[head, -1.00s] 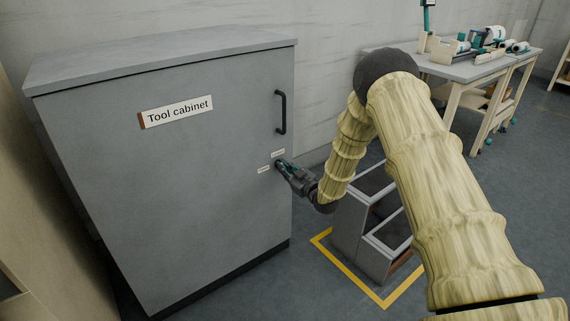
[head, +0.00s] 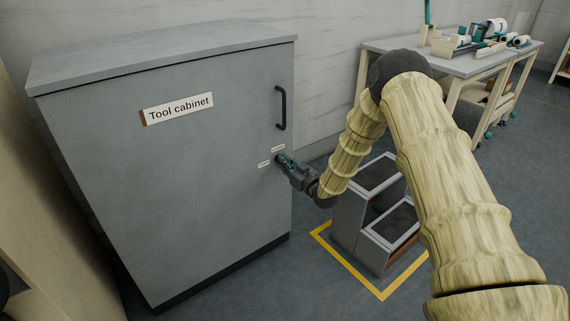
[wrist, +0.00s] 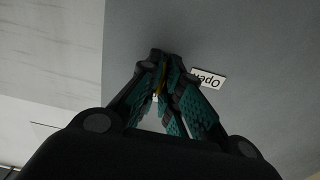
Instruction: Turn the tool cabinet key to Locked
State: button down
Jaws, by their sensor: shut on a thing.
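The grey tool cabinet (head: 190,200) stands shut at the left, with a "Tool cabinet" sign (head: 178,108) on its door. My gripper (head: 283,160) is at the door's right edge, below the handle, by two small labels. In the wrist view, my gripper (wrist: 160,68) is shut, with its teal-padded fingers together at the tips. A thin yellow sliver, apparently the key (wrist: 161,76), shows between them; most of it is hidden, so its angle cannot be told. An upside-down "Open" label (wrist: 209,78) is beside the fingertips. Another label is mostly hidden behind the fingers.
A black door handle (head: 281,109) is above my gripper. A grey stepped unit (head: 352,222) stands inside yellow floor tape (head: 345,275), under my arm. A workbench (head: 455,63) with tools and rolls is at the back right. The floor in front of the cabinet is clear.

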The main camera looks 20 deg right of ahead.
jog(key=c, duration=1.6)
grip_release()
jog(key=shift+s+d, duration=0.1)
jog(key=v, duration=1.1)
jog(key=shift+s+d, duration=0.1)
jog(key=shift+s, duration=0.3)
jog(key=shift+f, duration=0.1)
